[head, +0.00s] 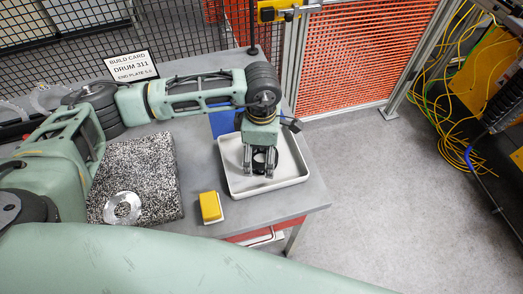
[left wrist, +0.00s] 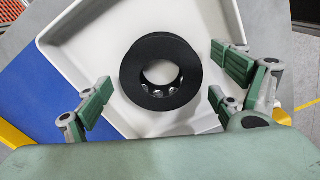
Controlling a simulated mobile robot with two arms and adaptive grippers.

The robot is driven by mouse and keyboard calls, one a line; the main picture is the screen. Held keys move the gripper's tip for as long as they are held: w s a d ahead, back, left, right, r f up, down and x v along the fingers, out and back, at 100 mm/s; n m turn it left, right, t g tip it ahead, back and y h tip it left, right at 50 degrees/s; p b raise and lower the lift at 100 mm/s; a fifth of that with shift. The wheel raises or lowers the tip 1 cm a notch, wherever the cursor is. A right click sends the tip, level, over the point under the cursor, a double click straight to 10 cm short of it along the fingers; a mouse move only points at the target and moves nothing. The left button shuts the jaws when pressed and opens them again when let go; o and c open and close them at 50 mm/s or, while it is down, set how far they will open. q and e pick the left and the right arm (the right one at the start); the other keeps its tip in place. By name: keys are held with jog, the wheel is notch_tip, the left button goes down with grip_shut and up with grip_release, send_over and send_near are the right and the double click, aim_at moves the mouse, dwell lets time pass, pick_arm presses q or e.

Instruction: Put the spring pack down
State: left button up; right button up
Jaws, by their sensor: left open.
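The spring pack, a thick black ring with silvery parts inside its hole, lies in the white tray (head: 298,178). In the left wrist view the whole top of the spring pack (left wrist: 160,72) shows, with white tray floor (left wrist: 90,30) around it. My left gripper (head: 259,173) points down over the tray. Its green fingers stand apart on both sides of the ring, with visible gaps, so it is open and holds nothing. In the head view the fingers partly hide the ring. My right gripper is not in view.
A yellow block (head: 210,207) lies on the grey table (head: 245,212) left of the tray. A blue item (head: 222,123) is behind the tray. A build card (head: 132,66) reads DRUM 311. Mesh fencing (head: 350,60) stands behind.

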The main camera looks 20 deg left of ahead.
pick_arm(q)
notch_tip(320, 180, up, 12)
jog(key=b, duration=0.4)
